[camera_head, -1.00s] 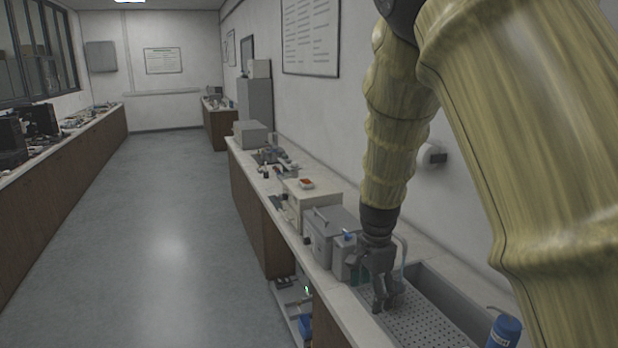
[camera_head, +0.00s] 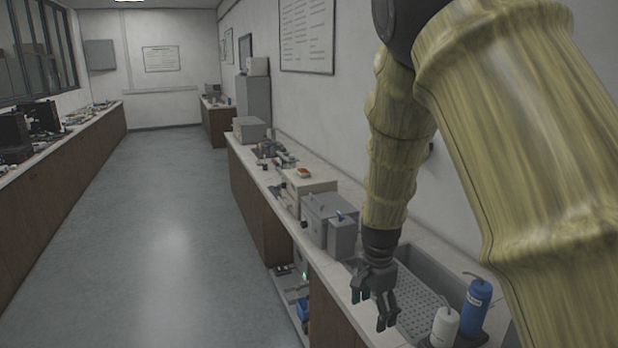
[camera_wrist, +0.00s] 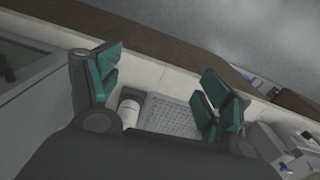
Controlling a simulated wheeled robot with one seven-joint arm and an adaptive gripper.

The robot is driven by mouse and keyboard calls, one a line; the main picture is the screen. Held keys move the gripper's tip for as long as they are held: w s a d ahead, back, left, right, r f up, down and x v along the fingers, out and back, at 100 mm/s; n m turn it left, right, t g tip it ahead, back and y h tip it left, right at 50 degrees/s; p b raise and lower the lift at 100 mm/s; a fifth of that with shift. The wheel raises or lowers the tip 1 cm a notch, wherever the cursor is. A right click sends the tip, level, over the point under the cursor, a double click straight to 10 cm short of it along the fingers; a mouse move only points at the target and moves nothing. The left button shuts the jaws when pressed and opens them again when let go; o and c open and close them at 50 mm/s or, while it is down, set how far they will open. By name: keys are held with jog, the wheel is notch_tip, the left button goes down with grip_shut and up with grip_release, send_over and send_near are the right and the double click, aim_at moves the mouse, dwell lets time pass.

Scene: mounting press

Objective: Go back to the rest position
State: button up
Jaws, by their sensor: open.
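My gripper (camera_head: 374,307) hangs fingers down at the end of my arm, over the front edge of the grey sink tray with its perforated floor (camera_head: 424,296). In the wrist view my gripper (camera_wrist: 165,88) shows its two green-padded fingers spread wide apart. Nothing is held between them. The perforated floor (camera_wrist: 172,117) and a white bottle (camera_wrist: 130,108) show beyond the gap between the fingers.
A white bottle (camera_head: 444,326) and a blue bottle (camera_head: 474,304) stand at the right of the tray. A grey boxy machine (camera_head: 326,220) stands left of it, with a beige box (camera_head: 308,190) behind. The floor aisle (camera_head: 165,240) is clear.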

jog(key=s+d+f+n+b, duration=0.1)
jog(key=s+d+f+n, duration=0.1)
jog(key=s+f, duration=0.5)
jog(key=s+d+f+n+b, duration=0.2)
jog(key=s+f, duration=0.1)
jog(key=f, duration=0.9)
jog(key=s+d+f+n+b, duration=0.1)
jog(key=s+d+f+n, duration=0.1)
jog(key=s+f, duration=0.5)
jog(key=s+f+n+b, duration=0.2)
jog(key=s+f+n, duration=0.1)
jog(key=s+f, duration=0.5)
jog(key=s+d+f+n+b, duration=0.1)
jog(key=s+f+n, duration=0.2)
jog(key=s+f, duration=0.6)
jog(key=s, duration=0.5)
jog(key=shift+f+b, duration=0.15)
jog(key=shift+b, duration=0.2)
jog(key=shift+s, duration=0.1)
